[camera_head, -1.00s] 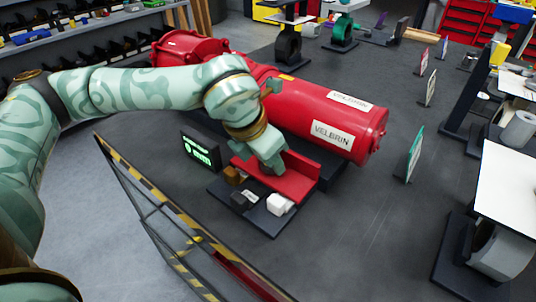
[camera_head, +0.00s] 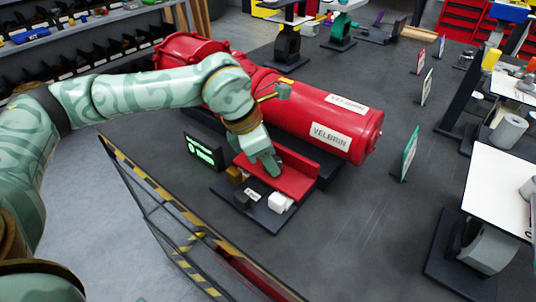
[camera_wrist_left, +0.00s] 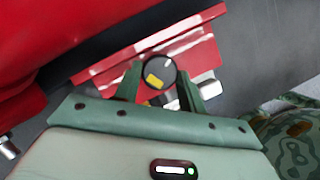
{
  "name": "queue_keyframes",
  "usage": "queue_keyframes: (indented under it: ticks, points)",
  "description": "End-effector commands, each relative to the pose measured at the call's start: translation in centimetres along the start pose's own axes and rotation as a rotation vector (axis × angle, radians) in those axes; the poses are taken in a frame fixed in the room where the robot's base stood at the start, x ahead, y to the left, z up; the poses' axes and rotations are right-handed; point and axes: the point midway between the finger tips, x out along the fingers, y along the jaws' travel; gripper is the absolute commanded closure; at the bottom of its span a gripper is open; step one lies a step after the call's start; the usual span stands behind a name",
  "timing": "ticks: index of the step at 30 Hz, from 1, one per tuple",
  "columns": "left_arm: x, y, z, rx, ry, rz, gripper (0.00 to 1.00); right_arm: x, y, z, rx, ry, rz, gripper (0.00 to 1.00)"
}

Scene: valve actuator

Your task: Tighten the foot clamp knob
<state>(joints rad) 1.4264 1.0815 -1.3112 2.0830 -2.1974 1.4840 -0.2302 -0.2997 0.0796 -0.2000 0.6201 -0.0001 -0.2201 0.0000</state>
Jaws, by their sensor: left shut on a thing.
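The foot clamp knob (camera_wrist_left: 158,73) is a dark round knob with a yellow patch and a white mark, seen end-on in the left wrist view. My left gripper (camera_wrist_left: 160,82) is shut on it, with one green finger on each side. In the head view my left gripper (camera_head: 268,168) points down at the red foot bracket (camera_head: 296,180) and hides the knob. The bracket lies beside the large red actuator cylinder (camera_head: 310,115). My right gripper is not in view.
A small black display (camera_head: 203,150) with green marks stands left of the bracket. A yellow-and-black striped rail (camera_head: 165,204) runs nearby.

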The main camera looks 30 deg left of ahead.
Motion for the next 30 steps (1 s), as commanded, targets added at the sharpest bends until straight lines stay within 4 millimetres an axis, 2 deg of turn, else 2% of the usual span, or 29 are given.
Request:
queue_keyframes:
  ticks: [8,9,10,11,30]
  points:
    - [-0.01,0.06,-0.03,-0.001,0.001,0.002,0.83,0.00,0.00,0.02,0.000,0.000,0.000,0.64]
    - [-0.01,0.05,-0.03,-0.002,0.001,0.002,0.49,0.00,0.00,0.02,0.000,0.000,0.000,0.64]
    - [-0.01,0.05,-0.03,-0.002,0.001,0.002,0.41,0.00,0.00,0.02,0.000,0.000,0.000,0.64]
    - [-0.01,0.06,-0.03,-0.002,0.001,0.002,0.38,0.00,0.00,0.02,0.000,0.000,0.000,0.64]
    - [-0.09,0.30,0.09,-0.003,-0.005,0.009,0.38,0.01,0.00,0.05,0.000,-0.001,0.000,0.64]
